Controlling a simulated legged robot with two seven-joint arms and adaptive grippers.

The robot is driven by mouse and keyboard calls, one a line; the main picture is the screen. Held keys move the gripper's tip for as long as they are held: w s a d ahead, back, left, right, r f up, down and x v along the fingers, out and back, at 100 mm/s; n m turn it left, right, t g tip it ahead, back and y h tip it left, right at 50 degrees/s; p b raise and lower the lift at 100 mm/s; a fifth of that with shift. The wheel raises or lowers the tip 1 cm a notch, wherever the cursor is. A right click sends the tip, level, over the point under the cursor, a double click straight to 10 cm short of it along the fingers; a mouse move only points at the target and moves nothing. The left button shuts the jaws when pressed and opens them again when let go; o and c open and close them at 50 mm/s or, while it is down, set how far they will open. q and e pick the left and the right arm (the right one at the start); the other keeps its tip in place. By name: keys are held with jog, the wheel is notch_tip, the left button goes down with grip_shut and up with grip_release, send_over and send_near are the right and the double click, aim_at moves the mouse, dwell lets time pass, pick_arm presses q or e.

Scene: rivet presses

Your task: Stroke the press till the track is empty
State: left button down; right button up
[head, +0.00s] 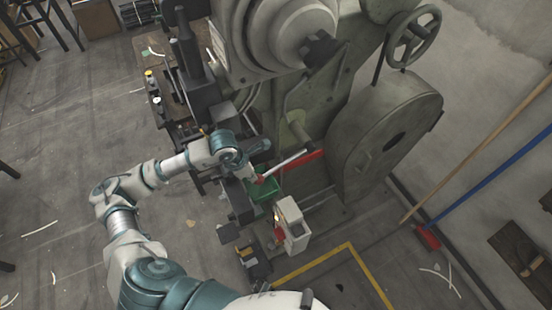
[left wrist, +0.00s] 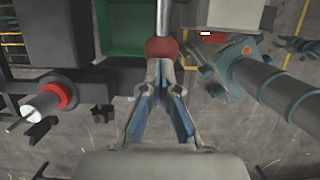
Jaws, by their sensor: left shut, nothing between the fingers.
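The press (head: 300,110) is a large grey-green machine with a round flywheel housing. A bright metal lever rod (head: 285,162) sticks out from it towards my left gripper (head: 252,174). In the left wrist view the rod (left wrist: 163,18) ends in a red ball knob (left wrist: 160,48). My left gripper (left wrist: 160,66) is shut with its fingertips at the near side of the knob. The fingers do not enclose the knob; whether they touch it I cannot tell. I cannot make out the track or any rivets on it.
A green bin (head: 264,191) lies below the lever, and a white box (head: 292,222) stands in front of it. A handwheel (head: 414,38) is at the upper right. A red-headed broom (head: 428,237) leans at the right. Open floor (head: 80,120) lies to the left.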

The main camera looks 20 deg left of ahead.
pick_arm(q)
jog(key=r, duration=0.1)
jog(key=s+a+r+p, duration=0.1)
jog(key=r, duration=0.1)
jog(key=s+a+r+p, duration=0.1)
jog(key=r, duration=0.1)
jog(key=shift+s, duration=0.1)
dwell(1.9)
